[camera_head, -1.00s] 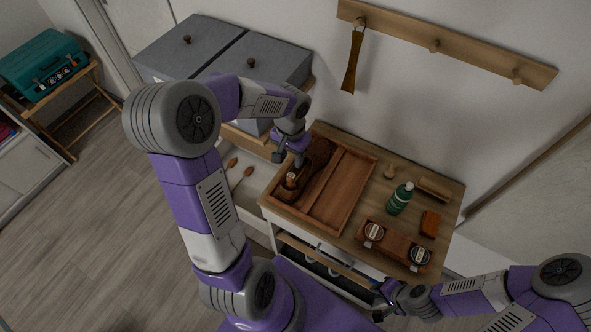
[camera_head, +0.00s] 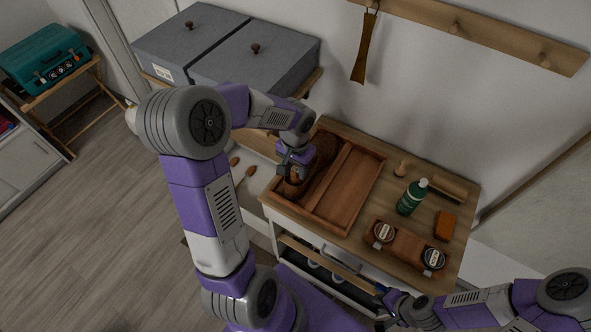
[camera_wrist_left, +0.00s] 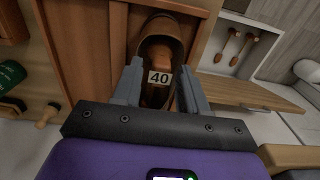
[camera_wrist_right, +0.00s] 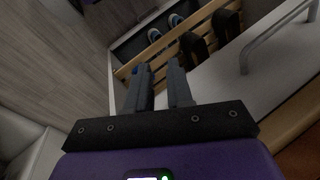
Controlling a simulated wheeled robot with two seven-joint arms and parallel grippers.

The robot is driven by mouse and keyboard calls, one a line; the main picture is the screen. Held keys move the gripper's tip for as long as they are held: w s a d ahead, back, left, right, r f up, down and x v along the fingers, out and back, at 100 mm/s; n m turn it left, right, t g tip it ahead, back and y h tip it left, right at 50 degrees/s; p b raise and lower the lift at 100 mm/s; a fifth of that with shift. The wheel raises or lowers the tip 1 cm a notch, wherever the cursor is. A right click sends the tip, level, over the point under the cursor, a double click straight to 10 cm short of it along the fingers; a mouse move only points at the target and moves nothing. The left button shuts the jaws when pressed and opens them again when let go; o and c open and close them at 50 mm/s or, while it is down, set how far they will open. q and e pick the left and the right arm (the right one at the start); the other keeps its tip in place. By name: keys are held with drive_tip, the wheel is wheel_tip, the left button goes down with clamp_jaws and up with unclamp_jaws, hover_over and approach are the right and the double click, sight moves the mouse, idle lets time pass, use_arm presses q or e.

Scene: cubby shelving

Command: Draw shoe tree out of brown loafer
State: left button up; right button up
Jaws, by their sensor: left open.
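The brown loafer (camera_head: 325,147) lies in the left compartment of the wooden tray (camera_head: 347,203). In the left wrist view the loafer (camera_wrist_left: 147,42) holds a wooden shoe tree (camera_wrist_left: 157,95) with a white "40" label. My left gripper (camera_wrist_left: 162,70) is open, with one finger on each side of the shoe tree's labelled end; I cannot tell whether they touch it. In the head view my left gripper (camera_head: 291,172) is over the loafer's near end and partly hides it. My right gripper (camera_head: 383,297) is low at the cabinet's front, open and empty in the right wrist view (camera_wrist_right: 158,68).
Right of the tray stand a green bottle (camera_head: 411,197), an orange block (camera_head: 444,225), a brush (camera_head: 448,190) and two tins on a wooden holder (camera_head: 408,246). Grey boxes (camera_head: 258,70) stand behind left. A shoehorn (camera_head: 364,50) hangs on the wall rail.

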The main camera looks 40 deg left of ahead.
use_arm(q)
drive_tip(key=shift+c, duration=0.2)
clamp_jaws()
drive_tip(key=shift+c, duration=2)
unclamp_jaws()
clamp_jaws()
drive_tip(key=shift+w+a, duration=0.1)
drive_tip(key=shift+w, duration=0.55)
drive_tip(key=shift+w+r+p, duration=0.15)
drive_tip(key=shift+r+p, duration=0.2)
drive_tip(key=shift+p, duration=0.2)
drive_tip(key=shift+w+r+p, duration=0.15)
drive_tip(key=shift+r+p, duration=0.05)
drive_tip(key=shift+p, duration=0.15)
drive_tip(key=shift+w+r+g+p, duration=0.2)
drive_tip(key=shift+r+g+p, duration=0.1)
drive_tip(key=shift+p, duration=0.2)
